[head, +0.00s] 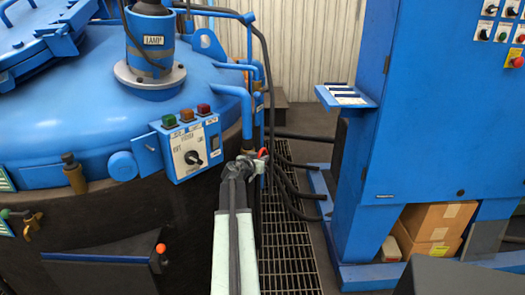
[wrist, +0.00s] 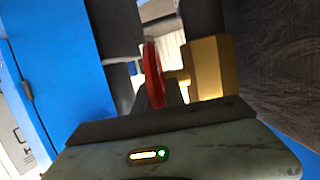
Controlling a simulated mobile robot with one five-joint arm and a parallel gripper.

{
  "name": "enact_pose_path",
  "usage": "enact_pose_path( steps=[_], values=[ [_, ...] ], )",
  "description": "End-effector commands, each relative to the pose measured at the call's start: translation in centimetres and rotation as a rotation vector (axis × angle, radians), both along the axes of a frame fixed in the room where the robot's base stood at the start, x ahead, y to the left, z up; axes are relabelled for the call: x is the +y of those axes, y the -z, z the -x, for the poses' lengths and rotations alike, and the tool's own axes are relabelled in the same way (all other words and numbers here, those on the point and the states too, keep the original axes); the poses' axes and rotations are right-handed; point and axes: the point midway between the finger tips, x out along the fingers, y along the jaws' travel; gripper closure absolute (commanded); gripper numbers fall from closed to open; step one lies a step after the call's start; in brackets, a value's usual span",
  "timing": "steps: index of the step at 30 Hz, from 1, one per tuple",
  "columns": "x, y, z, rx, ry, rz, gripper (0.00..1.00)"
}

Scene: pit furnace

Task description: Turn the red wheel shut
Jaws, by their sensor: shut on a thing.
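The red wheel (wrist: 153,74) is seen nearly edge-on in the wrist view, in front of a brass valve body (wrist: 211,68). Its lower part lies at the jaws of my gripper (wrist: 165,98), which are shut on it. In the head view a small part of the red wheel (head: 262,153) shows at the tip of my gripper (head: 254,160), beside the vertical blue pipe at the furnace's right side. Most of the wheel is hidden there by the gripper. How far the wheel is turned cannot be told.
The blue furnace lid (head: 70,100) with a control box (head: 188,147) stands at the left. A blue cabinet (head: 440,100) with a small shelf (head: 345,96) stands at the right, with cardboard boxes (head: 435,222) below. Black hoses (head: 290,180) and a floor grating (head: 288,245) lie between.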

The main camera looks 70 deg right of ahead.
Motion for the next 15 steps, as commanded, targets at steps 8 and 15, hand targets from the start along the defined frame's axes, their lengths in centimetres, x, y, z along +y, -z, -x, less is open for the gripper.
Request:
enact_pose_path(
  steps=[8, 15],
  values=[
    [-0.44, -1.00, -0.04, -0.024, 0.000, -0.236, 1.00],
    [-0.54, -0.55, -0.05, -0.040, -0.001, -0.400, 1.00]
  ],
)
